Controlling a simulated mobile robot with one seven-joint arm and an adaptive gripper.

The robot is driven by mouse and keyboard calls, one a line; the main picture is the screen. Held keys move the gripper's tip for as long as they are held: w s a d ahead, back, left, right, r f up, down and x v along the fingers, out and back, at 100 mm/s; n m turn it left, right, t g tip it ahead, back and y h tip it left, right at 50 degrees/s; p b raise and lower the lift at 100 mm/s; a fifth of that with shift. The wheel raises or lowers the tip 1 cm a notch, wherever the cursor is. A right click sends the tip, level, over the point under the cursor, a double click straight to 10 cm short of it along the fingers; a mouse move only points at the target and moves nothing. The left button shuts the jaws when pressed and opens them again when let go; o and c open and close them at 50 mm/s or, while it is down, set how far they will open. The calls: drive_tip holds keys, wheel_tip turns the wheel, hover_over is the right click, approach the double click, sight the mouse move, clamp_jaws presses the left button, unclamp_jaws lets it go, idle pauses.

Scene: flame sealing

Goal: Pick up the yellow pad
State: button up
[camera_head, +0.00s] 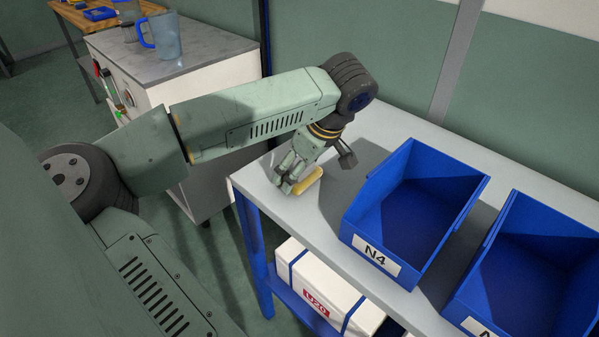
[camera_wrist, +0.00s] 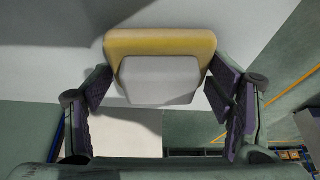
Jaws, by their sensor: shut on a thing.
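The yellow pad (camera_head: 308,180) is at the left end of the grey table top in the head view, at my gripper's fingertips. My gripper (camera_head: 290,182) points down there and is shut on the pad. In the wrist view the pad (camera_wrist: 160,42) shows a yellow edge and a pale grey block-like face. The fingers of my gripper (camera_wrist: 162,88) lie on its left and right sides, their dark purple inner faces toward it. I cannot tell whether the pad touches the table.
A blue bin marked N4 (camera_head: 373,256) stands on the table (camera_head: 400,122) right of my gripper, with a second blue bin (camera_head: 540,250) beyond it. A white box (camera_head: 318,285) sits on the shelf below. A cabinet (camera_head: 215,48) with a blue pitcher (camera_head: 168,40) stands behind my arm.

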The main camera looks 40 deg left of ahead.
sight(296, 161)
drive_tip(key=shift+c, duration=0.3)
drive_tip(key=shift+r, duration=0.6)
wheel_tip(296, 161, up, 2)
drive_tip(key=shift+r+b, duration=0.1)
drive_tip(key=shift+b, duration=0.5)
drive_tip(key=s+d+b, duration=0.1)
drive_tip(key=s+d, duration=0.3)
drive_tip(key=s, duration=0.2)
drive_tip(key=s+d+r+b, duration=0.1)
drive_tip(key=s+d+b, duration=0.1)
drive_tip(key=s+d, duration=0.2)
drive_tip(key=s, duration=0.3)
drive_tip(key=shift+s+d+r, duration=0.25)
drive_tip(key=shift+d+r, duration=0.05)
drive_tip(key=o, duration=0.6)
drive_tip(key=c, duration=0.5)
